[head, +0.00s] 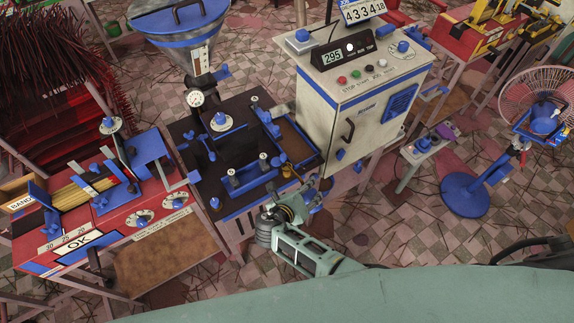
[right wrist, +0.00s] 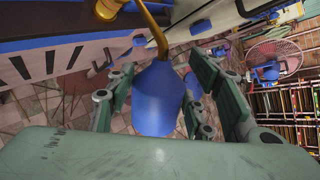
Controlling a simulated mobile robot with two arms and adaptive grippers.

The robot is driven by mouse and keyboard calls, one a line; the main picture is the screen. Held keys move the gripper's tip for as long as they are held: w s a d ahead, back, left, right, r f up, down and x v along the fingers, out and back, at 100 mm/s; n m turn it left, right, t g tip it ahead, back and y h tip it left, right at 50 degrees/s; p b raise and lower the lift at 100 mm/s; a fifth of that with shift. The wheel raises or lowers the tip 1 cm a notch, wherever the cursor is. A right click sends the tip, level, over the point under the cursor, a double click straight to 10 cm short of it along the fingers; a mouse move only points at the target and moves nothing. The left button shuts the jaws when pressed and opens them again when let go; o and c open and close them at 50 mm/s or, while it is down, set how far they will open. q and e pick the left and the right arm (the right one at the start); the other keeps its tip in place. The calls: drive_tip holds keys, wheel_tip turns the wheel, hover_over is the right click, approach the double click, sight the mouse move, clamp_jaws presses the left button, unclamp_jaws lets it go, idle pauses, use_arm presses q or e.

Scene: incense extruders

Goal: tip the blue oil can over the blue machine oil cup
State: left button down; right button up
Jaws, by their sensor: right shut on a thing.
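My right gripper (head: 297,206) is beside the front right corner of the blue-trimmed machine (head: 230,205). In the right wrist view its fingers (right wrist: 157,90) are on both sides of the blue oil can (right wrist: 157,100), shut on it. The can's brass spout (right wrist: 152,30) rises from its top and bends to the upper left. A brass cup-like fitting (right wrist: 108,8) at the machine's edge, likely the oil cup, is just left of the spout. It shows in the head view too (head: 287,170). I cannot tell whether spout and cup touch. My left gripper is out of view.
A white control cabinet (head: 345,110) stands right behind the machine. A red bench (head: 150,220) with blue fixtures is on the left. A blue-based fan (head: 465,195) and a small stand (head: 425,150) are to the right. Tiled floor lies between, strewn with sticks.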

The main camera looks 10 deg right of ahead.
drive_tip(key=shift+f, duration=0.1)
idle(0.3)
drive_tip(key=f+t+b, duration=0.1)
drive_tip(key=f+b, duration=0.1)
drive_tip(key=shift+m+b, duration=0.35)
drive_tip(key=shift+m, duration=0.05)
drive_tip(key=shift+f+t+b, duration=0.1)
drive_tip(key=shift+t+b, duration=0.2)
drive_tip(key=shift+b, duration=0.05)
drive_tip(key=shift+f, duration=0.1)
